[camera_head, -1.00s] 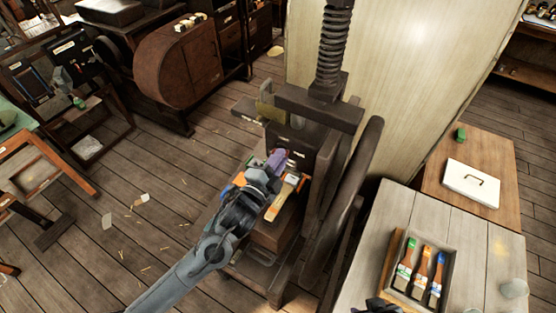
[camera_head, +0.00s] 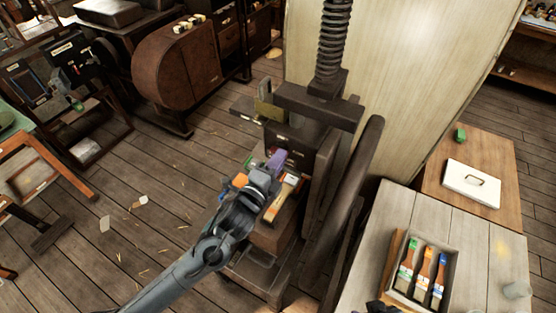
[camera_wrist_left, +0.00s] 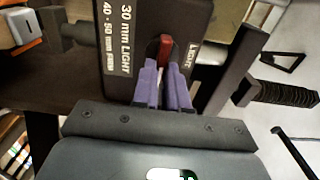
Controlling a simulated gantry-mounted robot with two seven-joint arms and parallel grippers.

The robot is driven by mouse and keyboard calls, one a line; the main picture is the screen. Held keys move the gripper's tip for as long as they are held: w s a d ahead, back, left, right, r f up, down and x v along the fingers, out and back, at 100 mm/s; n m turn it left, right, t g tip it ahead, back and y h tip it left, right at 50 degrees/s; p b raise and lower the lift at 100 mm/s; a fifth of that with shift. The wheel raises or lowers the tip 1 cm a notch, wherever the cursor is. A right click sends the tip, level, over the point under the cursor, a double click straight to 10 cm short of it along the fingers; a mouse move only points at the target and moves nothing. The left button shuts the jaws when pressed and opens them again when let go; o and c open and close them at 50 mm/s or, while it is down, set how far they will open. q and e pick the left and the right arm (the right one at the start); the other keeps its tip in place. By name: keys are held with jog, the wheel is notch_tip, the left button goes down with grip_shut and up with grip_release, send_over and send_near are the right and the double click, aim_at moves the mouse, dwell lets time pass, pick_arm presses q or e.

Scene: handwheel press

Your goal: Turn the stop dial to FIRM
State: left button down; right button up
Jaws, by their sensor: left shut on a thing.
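The stop dial shows in the left wrist view as a red grip (camera_wrist_left: 166,46) on a dark plate (camera_wrist_left: 145,20). White lettering on the plate reads "30 mm LIGHT" and "40 - 50 mm FIRM" at left, and "LIGHT" beside the dial at right. My left gripper (camera_wrist_left: 164,68) has its purple fingers shut on the red grip. Most of the dial's face is hidden, so its exact setting cannot be told. In the head view my left gripper (camera_head: 276,161) is at the front of the dark press (camera_head: 320,105). A dark piece at the bottom edge may be my right gripper (camera_head: 376,306).
An orange-and-white brush (camera_head: 274,208) lies beside the left gripper on the press's lower part. A large dark wheel (camera_head: 352,195) stands right of it. At right, a pale table holds a tray of several brushes (camera_head: 424,272). Floor is open at left.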

pick_arm(q)
jog(key=c, duration=1.2)
grip_release()
jog(key=shift+o, duration=0.2)
jog(key=b+v, duration=0.2)
jog(key=v, duration=0.8)
jog(key=shift+s+a, duration=0.2)
jog(key=shift+s, duration=0.15)
